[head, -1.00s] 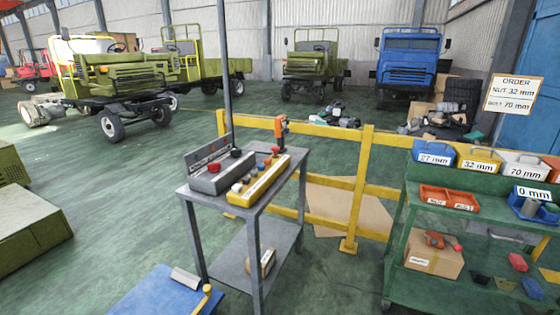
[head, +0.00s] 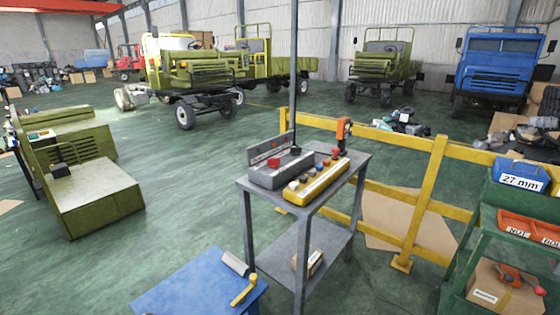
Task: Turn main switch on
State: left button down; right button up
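A grey control box (head: 277,172) with a red knob and a dark knob on top sits on a small grey metal table (head: 346,179) near the middle. A yellow control box (head: 318,181) with several buttons sits beside it on the right. An orange-and-black device (head: 343,133) stands at the table's back. The label on the grey box's upright panel is too small to read, so I cannot tell which control is the main switch or its state. Neither of my grippers shows in the head view.
A blue-topped table (head: 200,284) with a yellow-handled tool stands at the front. A yellow railing (head: 433,190) runs behind the grey table. A green shelf cart (head: 480,232) with bins is at the right. An olive machine (head: 92,185) stands left, with open floor between.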

aim_at(273, 163)
jog(key=i+l+u, duration=0.15)
jog(key=u, duration=0.25)
jog(key=i+l+u, duration=0.1)
jog(key=u, duration=0.25)
jog(key=l+u, duration=0.25)
jog(key=u, duration=0.15)
jog(key=i, duration=0.05)
